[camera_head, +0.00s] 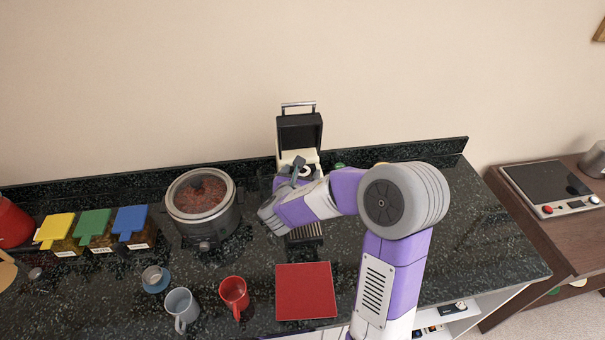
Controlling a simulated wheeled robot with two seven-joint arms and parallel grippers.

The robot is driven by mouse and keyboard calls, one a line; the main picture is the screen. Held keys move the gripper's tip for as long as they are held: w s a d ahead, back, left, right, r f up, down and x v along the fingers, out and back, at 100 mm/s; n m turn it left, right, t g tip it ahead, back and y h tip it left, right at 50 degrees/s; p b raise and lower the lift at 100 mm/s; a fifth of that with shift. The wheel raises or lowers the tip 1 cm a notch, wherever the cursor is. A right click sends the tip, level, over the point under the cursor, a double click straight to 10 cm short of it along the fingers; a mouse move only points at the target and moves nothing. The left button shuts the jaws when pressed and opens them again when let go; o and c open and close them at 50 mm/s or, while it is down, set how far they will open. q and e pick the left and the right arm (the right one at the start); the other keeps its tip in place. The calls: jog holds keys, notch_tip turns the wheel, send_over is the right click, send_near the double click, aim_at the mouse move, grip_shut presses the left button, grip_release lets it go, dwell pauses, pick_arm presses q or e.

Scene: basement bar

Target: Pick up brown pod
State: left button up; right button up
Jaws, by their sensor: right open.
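My right arm reaches in from the lower right, and its open gripper (297,168) is in front of the coffee machine (300,135), whose black lid is raised. The dark fingers overlap the machine's cream front in the picture; I cannot tell whether they touch it. A small green pod-like thing (340,166) stands on the counter just right of the machine. A small tan-brown thing (381,164), possibly the brown pod, shows right of that, mostly hidden behind my right arm. I see no pod clearly between the fingers. My left gripper is not in view.
A slow cooker (207,232) stands left of my right wrist. A red square mat (305,291), a red mug (234,296) and a grey mug (181,308) are at the front. Yellow, green and blue-lidded boxes (133,225) stand left. The dark counter's right end (490,250) is clear.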

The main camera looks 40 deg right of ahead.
jog(key=c, duration=1.1)
